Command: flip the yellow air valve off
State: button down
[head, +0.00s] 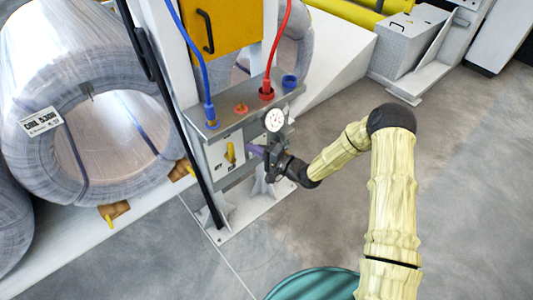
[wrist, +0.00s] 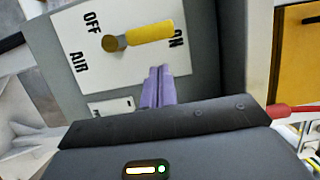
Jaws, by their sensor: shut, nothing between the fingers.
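The yellow air valve handle (wrist: 150,32) sits on a white plate (wrist: 75,62) marked AIR, OFF and ON. In the wrist view it extends right from a round brass pivot, its free end at the ON mark. In the head view the handle (head: 231,153) stands roughly upright on the front of the grey box. My gripper (wrist: 158,72) has purple fingers, shut together with nothing between them. Its tips show just below the handle's free end in the wrist view, with a gap in the picture. In the head view my gripper (head: 257,150) is right of the handle.
A pressure gauge (head: 274,120) is close above my gripper. Blue (head: 204,80) and red (head: 272,60) hoses rise from the grey box. A large wrapped coil (head: 85,100) stands at the left. The floor to the right is mostly clear.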

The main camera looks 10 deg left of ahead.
aim_at(229, 151)
jog(key=a, duration=0.1)
jog(key=s+a, duration=0.1)
jog(key=shift+s+a, duration=0.2)
jog(key=shift+a, duration=0.15)
